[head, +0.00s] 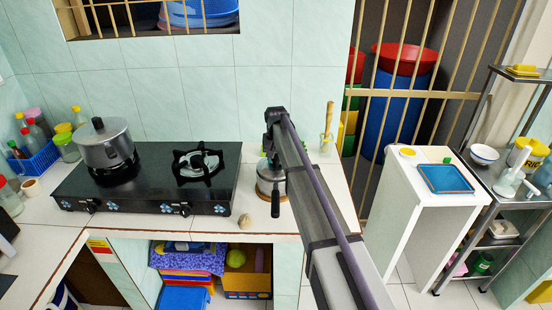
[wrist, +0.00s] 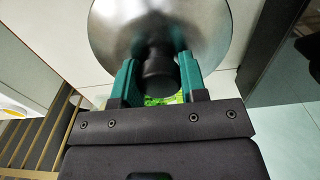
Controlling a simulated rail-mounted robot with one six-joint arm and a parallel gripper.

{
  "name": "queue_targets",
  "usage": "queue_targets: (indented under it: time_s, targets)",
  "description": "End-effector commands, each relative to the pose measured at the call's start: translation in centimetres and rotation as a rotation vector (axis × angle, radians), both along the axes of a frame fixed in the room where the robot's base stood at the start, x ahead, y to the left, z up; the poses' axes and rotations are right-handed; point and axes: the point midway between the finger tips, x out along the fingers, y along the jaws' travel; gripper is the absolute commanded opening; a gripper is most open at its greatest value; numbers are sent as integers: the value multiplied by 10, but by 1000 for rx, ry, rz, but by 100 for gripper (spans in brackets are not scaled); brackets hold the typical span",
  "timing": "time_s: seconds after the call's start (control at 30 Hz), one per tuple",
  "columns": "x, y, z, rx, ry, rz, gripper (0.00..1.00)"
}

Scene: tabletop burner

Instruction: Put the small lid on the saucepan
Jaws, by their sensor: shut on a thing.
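My gripper (wrist: 158,62) is shut on the black knob (wrist: 159,78) of the small metal lid (wrist: 112,28), one green finger on each side. The lid's lower part shows in the wrist view; its top edge is cut off. In the head view, my gripper (head: 270,155) points down over the small saucepan (head: 271,188) on the counter, right of the stove. The saucepan's handle points toward the front edge. The lid is at or just above the saucepan's top; I cannot tell whether it touches the rim.
The black stove (head: 222,185) stands left of the saucepan, with a large lidded pot (head: 106,150) on its left burner. A small round brown thing (head: 244,221) lies near the counter's front edge. A wooden-handled thing (head: 328,125) stands behind at the right.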

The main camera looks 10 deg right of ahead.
Motion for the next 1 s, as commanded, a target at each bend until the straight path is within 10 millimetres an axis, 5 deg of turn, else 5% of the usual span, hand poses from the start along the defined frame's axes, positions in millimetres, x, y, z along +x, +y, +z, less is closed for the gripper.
queue_targets:
  time_s: [0.6, 0.63, 0.9, 1.0]
  targets:
    - [0, 0, -14, 0, 0, 0, 13]
    - [0, 0, -13, 0, 0, 0, 41]
    - [0, 0, -12, 0, 0, 0, 67]
    - [0, 0, -12, 0, 0, 0, 69]
